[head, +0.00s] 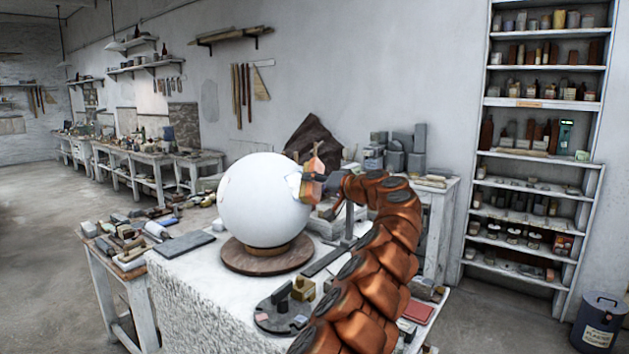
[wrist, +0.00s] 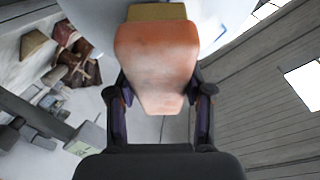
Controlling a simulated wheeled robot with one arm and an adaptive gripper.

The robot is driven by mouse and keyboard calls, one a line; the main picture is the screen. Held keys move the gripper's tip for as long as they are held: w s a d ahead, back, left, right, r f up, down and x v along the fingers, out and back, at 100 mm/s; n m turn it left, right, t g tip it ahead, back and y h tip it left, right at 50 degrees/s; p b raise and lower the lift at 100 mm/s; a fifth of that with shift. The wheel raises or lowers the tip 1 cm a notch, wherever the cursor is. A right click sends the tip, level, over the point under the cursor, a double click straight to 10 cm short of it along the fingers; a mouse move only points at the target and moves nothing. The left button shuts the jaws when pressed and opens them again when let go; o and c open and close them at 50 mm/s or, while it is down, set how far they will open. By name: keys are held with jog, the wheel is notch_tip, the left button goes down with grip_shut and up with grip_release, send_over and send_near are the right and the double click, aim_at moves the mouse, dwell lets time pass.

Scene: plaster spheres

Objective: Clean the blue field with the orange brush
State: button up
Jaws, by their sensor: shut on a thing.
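A large white sphere (head: 262,205) sits on a round wooden base (head: 268,258) on a rough plaster block. My gripper (head: 328,185) is at the sphere's right side, shut on the orange brush (head: 312,186). In the wrist view the brush (wrist: 156,60) lies between the two dark fingers, with its tan bristle end (wrist: 157,12) toward the sphere (wrist: 95,18). The bristles look at or very near the sphere's surface; I cannot tell if they touch. A pale patch with a bluish edge (head: 294,182) shows beside the brush; most of the blue field is hidden or faint.
A dark round tray (head: 282,318) with small blocks stands on the plaster block in front of the sphere. A grey slab (head: 186,243) lies to its left. A cluttered side table stands at left. Shelves (head: 531,156) line the right wall, with a bin (head: 597,322) below.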

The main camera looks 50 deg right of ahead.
dwell(0.5)
jog(key=shift+f+b, duration=0.1)
jog(key=shift+b, duration=0.3)
jog(key=b, duration=0.1)
jog(key=s+b, duration=0.1)
jog(key=s+a+b, duration=0.1)
jog(key=shift+f, duration=0.25)
jog(key=shift+s+r, duration=0.1)
jog(key=shift+s+d+r, duration=0.2)
jog(key=shift+s+r, duration=0.05)
jog(key=shift+s, duration=0.3)
jog(key=shift+s+d+r, duration=0.15)
jog(key=shift+s+r, duration=0.05)
jog(key=shift+s, duration=0.3)
jog(key=s, duration=0.1)
jog(key=s+r, duration=0.1)
jog(key=s+d, duration=0.1)
jog(key=shift+s+r+p, duration=0.25)
jog(key=shift+s+p, duration=0.05)
